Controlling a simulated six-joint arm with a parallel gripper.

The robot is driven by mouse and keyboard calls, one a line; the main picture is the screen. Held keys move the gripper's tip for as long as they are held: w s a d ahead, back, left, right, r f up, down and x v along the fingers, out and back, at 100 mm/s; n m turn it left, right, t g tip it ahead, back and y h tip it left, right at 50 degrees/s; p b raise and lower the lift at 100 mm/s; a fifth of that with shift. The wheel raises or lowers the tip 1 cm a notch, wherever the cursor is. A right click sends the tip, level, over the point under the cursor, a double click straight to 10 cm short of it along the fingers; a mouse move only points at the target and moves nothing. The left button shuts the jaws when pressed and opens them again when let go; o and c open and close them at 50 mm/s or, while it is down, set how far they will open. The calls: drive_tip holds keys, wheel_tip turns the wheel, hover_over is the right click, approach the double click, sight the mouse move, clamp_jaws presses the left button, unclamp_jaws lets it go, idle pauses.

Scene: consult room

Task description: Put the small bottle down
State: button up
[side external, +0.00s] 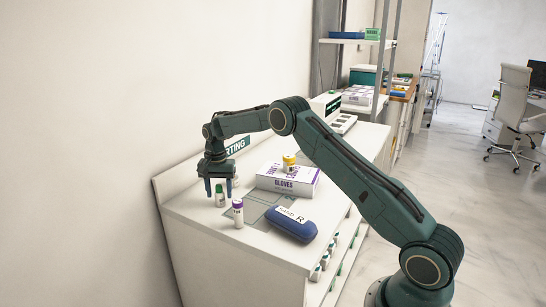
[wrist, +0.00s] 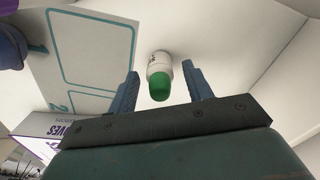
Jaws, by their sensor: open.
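A small white bottle with a green cap (side external: 220,197) stands upright on the white counter (side external: 190,209), near its left end. It also shows in the wrist view (wrist: 160,72), between the fingers. My gripper (side external: 220,188) is open above and around this bottle, with one blue finger on each side. In the wrist view a gap shows between the bottle and each finger of the gripper (wrist: 161,85). A white bottle with a purple cap (side external: 238,213) stands in front of it, to the right.
A gloves box (side external: 288,179) with a yellow-capped bottle (side external: 289,163) on top stands to the right. A dark blue case (side external: 292,224) lies near the counter's front edge. A marked mat (wrist: 85,50) with numbered outlines lies beside the green-capped bottle.

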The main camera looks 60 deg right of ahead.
sight(218, 185)
wheel_tip(218, 185, up, 10)
drive_tip(key=shift+f, duration=0.25)
drive_tip(key=shift+r, duration=0.3)
idle(0.4)
drive_tip(key=shift+s+a+r, duration=0.1)
drive_tip(key=shift+a+r, duration=0.05)
drive_tip(key=shift+r, duration=0.1)
drive_tip(key=s+a+r+n+t, duration=0.1)
drive_tip(key=s+a+r+n, duration=0.3)
drive_tip(key=s+r, duration=0.5)
drive_tip(key=s+a+r+n+t, duration=0.2)
drive_tip(key=s+a+r, duration=0.4)
drive_tip(key=s+r, duration=0.25)
drive_tip(key=s+a+f+n+t, duration=0.1)
drive_tip(key=s+a+f+n, duration=0.1)
drive_tip(key=s, duration=0.6)
drive_tip(key=s+a+f+n, duration=0.1)
drive_tip(key=s+n, duration=0.1)
drive_tip(key=s, duration=0.6)
drive_tip(key=s+a+f+n+t, duration=0.1)
drive_tip(key=s+a+f+n, duration=0.1)
drive_tip(key=s, duration=0.6)
drive_tip(key=shift+s+a+f+n+t, duration=0.3)
drive_tip(key=shift+a, duration=0.05)
